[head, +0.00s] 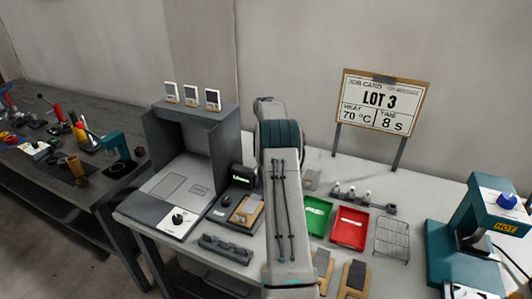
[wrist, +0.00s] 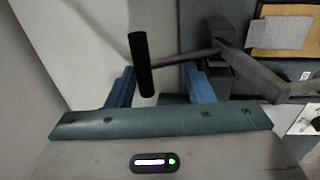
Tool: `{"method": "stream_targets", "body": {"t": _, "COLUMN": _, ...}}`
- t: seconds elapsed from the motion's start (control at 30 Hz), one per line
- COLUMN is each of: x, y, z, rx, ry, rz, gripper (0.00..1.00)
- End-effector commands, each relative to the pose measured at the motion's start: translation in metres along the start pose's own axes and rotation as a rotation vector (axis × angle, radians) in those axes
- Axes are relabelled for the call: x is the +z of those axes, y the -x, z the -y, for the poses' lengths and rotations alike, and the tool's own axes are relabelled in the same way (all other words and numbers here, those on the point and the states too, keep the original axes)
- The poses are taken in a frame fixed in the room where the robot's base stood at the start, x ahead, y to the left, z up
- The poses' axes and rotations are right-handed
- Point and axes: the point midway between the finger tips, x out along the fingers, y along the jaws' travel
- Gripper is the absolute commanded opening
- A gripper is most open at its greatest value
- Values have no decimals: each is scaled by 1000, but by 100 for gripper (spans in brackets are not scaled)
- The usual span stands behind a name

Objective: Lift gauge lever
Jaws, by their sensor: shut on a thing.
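The gauge lever has a black handle (wrist: 142,65) joined to a grey rod (wrist: 188,55) that runs right to the dark gauge body (wrist: 250,72). In the wrist view, the blue fingers of my gripper (wrist: 158,72) stand on either side of the lever, and my gripper is shut on it. The contact points do not show clearly. My arm hides the gripper and the lever there.
A tan board with a grey piece (head: 247,210) lies by the gauge. A grey open booth (head: 165,125) stands left. Green (head: 316,216) and red (head: 349,228) trays, a wire rack (head: 392,238) and a teal press (head: 455,245) are to the right. A job card (head: 382,103) stands behind.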

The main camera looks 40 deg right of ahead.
Motion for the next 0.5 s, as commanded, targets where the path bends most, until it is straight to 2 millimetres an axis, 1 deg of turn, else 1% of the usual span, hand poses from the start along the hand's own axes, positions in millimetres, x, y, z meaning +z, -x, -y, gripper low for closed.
{"method": "stream_targets", "body": {"t": 0.03, "x": 5, "y": -25, "z": 9, "rx": -31, "ry": 4, "rz": 17, "gripper": 7}}
{"method": "stream_targets", "body": {"t": 0.2, "x": 6, "y": -26, "z": 7, "rx": -33, "ry": 4, "rz": 15, "gripper": 7}}
{"method": "stream_targets", "body": {"t": 0.23, "x": 6, "y": -27, "z": 6, "rx": -33, "ry": 4, "rz": 14, "gripper": 39}}
{"method": "stream_targets", "body": {"t": 0.27, "x": 7, "y": -27, "z": 6, "rx": -34, "ry": 4, "rz": 14, "gripper": 38}}
{"method": "stream_targets", "body": {"t": 0.4, "x": 8, "y": -28, "z": 5, "rx": -35, "ry": 3, "rz": 13, "gripper": 38}}
{"method": "stream_targets", "body": {"t": 0.5, "x": 8, "y": -24, "z": 4, "rx": -34, "ry": 3, "rz": 12, "gripper": 38}}
